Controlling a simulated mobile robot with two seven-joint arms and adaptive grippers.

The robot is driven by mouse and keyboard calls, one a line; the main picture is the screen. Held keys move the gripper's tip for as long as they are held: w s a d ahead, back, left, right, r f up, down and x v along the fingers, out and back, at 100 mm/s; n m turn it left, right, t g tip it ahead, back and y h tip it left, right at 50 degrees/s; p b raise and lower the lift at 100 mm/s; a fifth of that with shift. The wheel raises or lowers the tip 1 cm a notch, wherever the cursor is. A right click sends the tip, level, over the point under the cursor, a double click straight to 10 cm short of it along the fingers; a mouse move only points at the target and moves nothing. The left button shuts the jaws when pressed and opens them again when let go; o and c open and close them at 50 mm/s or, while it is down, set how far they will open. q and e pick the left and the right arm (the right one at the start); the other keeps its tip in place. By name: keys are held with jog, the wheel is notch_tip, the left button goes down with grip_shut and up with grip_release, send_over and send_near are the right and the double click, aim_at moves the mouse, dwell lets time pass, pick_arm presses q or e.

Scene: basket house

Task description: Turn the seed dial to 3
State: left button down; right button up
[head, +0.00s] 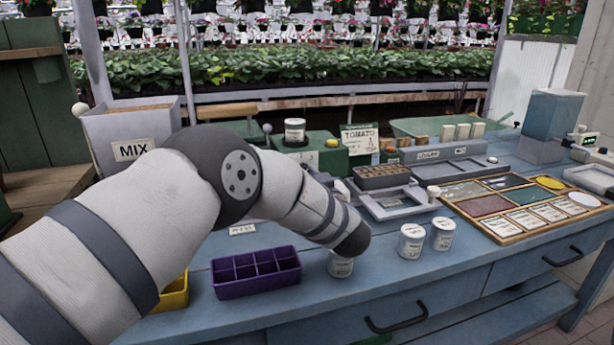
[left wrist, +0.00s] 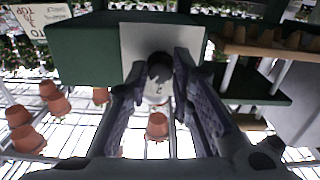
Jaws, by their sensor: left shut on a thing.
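In the left wrist view, a dark round knob (left wrist: 159,69) sits in front of a pale plate (left wrist: 128,48) on a green box (left wrist: 85,45). A pale dial face with a small dark mark (left wrist: 156,94) shows by the knob; I cannot read the mark surely. My left gripper (left wrist: 160,78) has its two fingers closed on the knob from both sides. My right gripper is not in view.
On the blue bench (head: 400,290) are a purple divided tray (head: 256,274), white tins (head: 412,241), a grey MIX bin (head: 130,130), a brown seed tray (head: 381,177) and a wooden-framed board (head: 520,205).

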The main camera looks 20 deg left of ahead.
pick_arm(q)
jog(key=shift+f+m, duration=0.1)
jog(key=shift+m, duration=0.3)
jog(key=c, duration=1.4)
grip_release()
notch_tip(320, 180, up, 10)
